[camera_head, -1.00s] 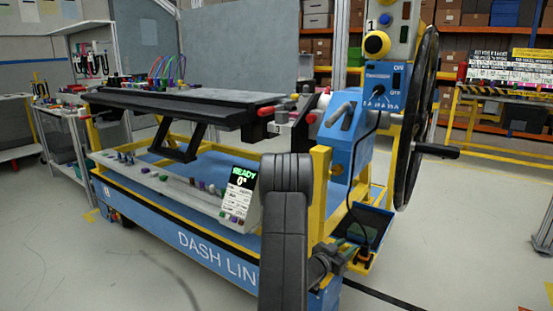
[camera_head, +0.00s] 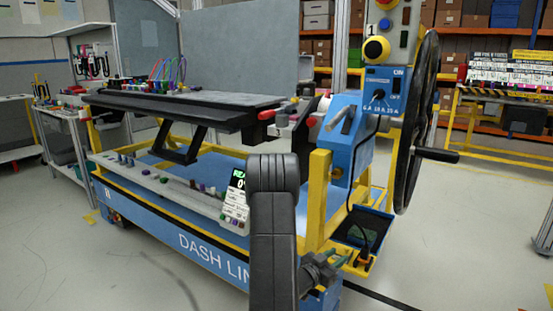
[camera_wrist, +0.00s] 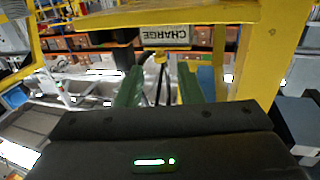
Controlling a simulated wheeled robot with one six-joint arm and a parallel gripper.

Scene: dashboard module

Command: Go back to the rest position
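My gripper (camera_head: 337,260) is at the lower right end of the blue dash line cart, near a yellow post. In the wrist view its two green fingers (camera_wrist: 160,88) stand apart, so it is open. Nothing is seen gripped between them. A black cable and a yellow piece show behind the gap, apparently beyond the fingers. My dark arm link (camera_head: 272,230) rises in front of the cart and hides part of the small display (camera_head: 236,195).
The cart (camera_head: 170,215) carries a black dashboard module (camera_head: 190,108). A blue control box (camera_head: 345,130) with a large black handwheel (camera_head: 418,120) stands at right. A tray (camera_head: 365,227) with a cable is close to my gripper. In the wrist view, a CHARGE sign (camera_wrist: 166,35) hangs above the fingers. Floor at left is clear.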

